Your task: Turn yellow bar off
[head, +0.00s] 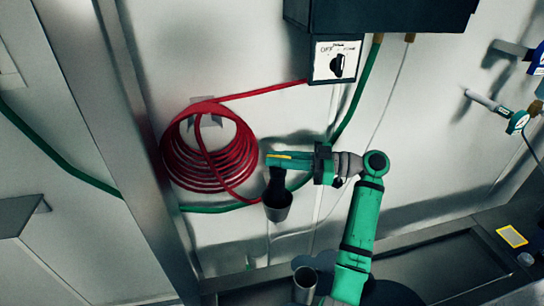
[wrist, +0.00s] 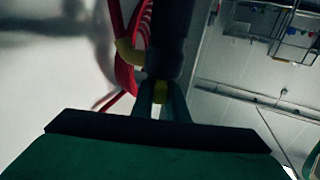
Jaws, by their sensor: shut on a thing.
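The yellow bar (wrist: 160,92) shows as a small yellow patch between my fingertips in the wrist view. In the head view it is a thin yellow strip (head: 281,156) along my fingers. My gripper (head: 287,161) points left and is shut on the bar; it also shows in the wrist view (wrist: 160,100). A dark cylindrical body (wrist: 168,40) lies just beyond my fingertips, with a dull yellow fitting (wrist: 127,52) at its side. In the head view a dark body with a grey metal cup (head: 277,206) hangs below my fingertips. Most of the bar is hidden by my fingers.
A coiled red hose (head: 205,160) hangs on the wall close to my fingertips, with its end running towards the dark body. A switch box (head: 336,60) is above, with a green hose below it. A metal cup (head: 305,284) stands low down. A metal post (head: 130,150) rises at left.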

